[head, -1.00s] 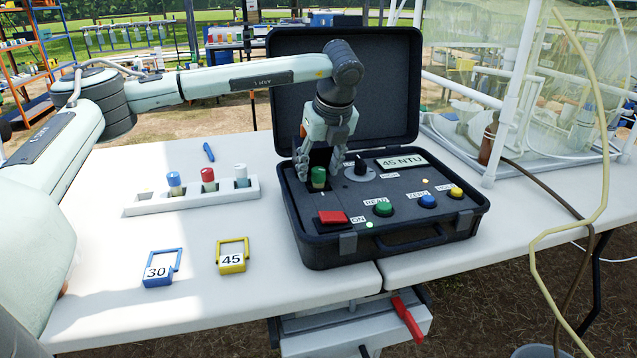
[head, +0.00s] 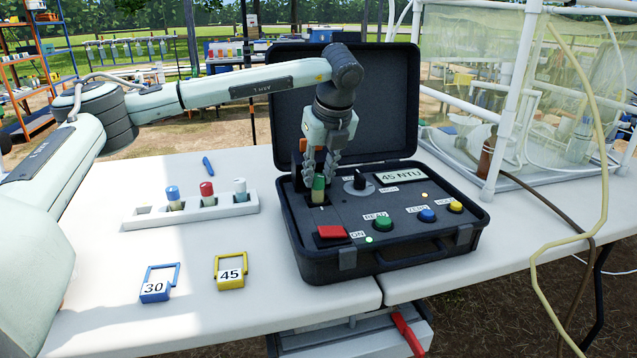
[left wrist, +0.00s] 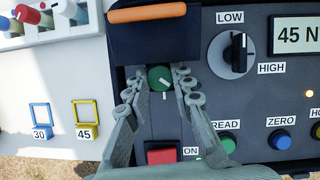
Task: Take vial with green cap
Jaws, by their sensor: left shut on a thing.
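The vial with the green cap (head: 318,187) stands upright at the well of the black turbidity meter case (head: 375,257), near its left side. More of its body shows above the panel, but I cannot tell whether its bottom is clear of the well. My left gripper (head: 319,180) reaches down from above and is shut on this vial, with a finger on each side. In the left wrist view the green cap (left wrist: 160,78) sits between the fingertips. My right gripper is not in view.
A white rack (head: 190,211) left of the case holds vials with blue, red and white caps. Blue tag 30 (head: 155,291) and yellow tag 45 (head: 230,283) lie in front. The case lid (head: 385,100) stands open behind. The meter's display (head: 401,175) reads 45 NTU.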

